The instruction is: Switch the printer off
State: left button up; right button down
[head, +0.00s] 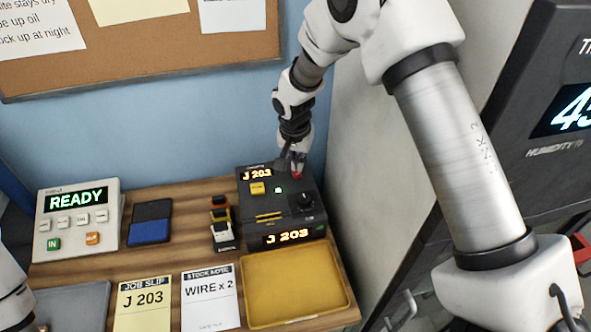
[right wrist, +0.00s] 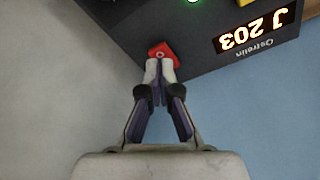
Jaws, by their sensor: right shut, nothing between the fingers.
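The printer (head: 290,222) is a dark box at the back right of the wooden bench, with "J 203" lit on its top display and on its front. A green light (head: 278,190), a yellow button (head: 257,188) and a black knob (head: 305,200) are on its top. A red switch (right wrist: 161,51) sits near the printer's corner in the right wrist view. My right gripper (right wrist: 160,68) is shut and empty, its fingertips at the red switch; I cannot tell whether it is pressed. In the head view this gripper (head: 297,170) partly covers the switch. My left gripper is out of view.
A yellow tray (head: 345,290) lies in front of the printer. Small stamps (head: 224,238), a blue pad (head: 149,231) and a panel reading READY (head: 45,250) stand to the left. Paper slips (head: 143,318) lie at the front. A wall is close on the right.

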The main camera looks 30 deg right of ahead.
aim_at(297, 175)
jog(key=shift+f+b, duration=0.8)
jog(key=shift+f, duration=0.4)
dwell(0.7)
jog(key=shift+r, duration=0.1)
notch_tip(297, 175, up, 7)
jog(key=p, duration=0.5)
dwell(0.5)
